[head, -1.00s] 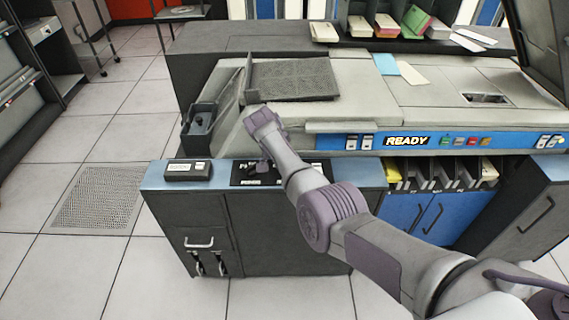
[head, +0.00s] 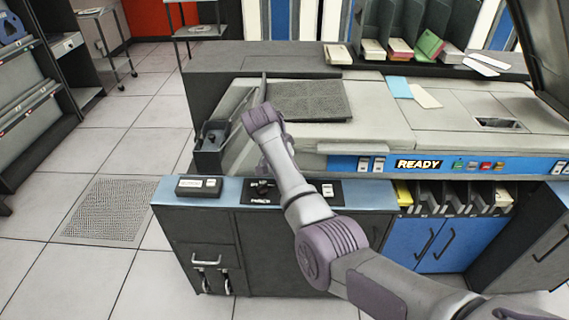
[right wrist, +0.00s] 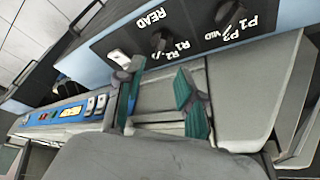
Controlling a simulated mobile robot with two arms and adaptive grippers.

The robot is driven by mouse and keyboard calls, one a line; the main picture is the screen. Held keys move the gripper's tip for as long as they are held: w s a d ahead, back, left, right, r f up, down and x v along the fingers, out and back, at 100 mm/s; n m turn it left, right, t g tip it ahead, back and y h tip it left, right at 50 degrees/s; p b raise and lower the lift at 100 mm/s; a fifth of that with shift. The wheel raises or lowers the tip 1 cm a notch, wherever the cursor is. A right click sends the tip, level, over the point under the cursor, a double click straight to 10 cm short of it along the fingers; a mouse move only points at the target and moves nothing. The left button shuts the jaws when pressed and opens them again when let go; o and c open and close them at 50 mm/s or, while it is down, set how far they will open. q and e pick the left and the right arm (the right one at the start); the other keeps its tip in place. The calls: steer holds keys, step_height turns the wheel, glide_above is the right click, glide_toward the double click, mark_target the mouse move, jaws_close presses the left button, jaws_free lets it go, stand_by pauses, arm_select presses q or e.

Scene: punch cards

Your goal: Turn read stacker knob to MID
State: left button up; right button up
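The black control panel (head: 334,188) lies on the cabinet's blue top. In the right wrist view it appears upside down, with the read knob (right wrist: 160,41) beside the word READ and the R1 and R2 labels. A second dark knob (right wrist: 226,16) sits by the P1, P2 and MID labels; it also shows in the head view (head: 262,186). I cannot tell the read knob's setting; my right arm covers it in the head view. My right gripper (right wrist: 160,98) is open, its teal-padded fingers apart and empty near the READ end of the panel. My left gripper is not in view.
A small dark box (head: 199,187) sits on the cabinet top left of the panel. The machine with a lit READY sign (head: 418,163) stands behind, with a dark tray (head: 211,145) jutting out at its left. Open floor (head: 60,265) lies to the left.

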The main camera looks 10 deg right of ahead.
steer(key=shift+v, duration=1.65)
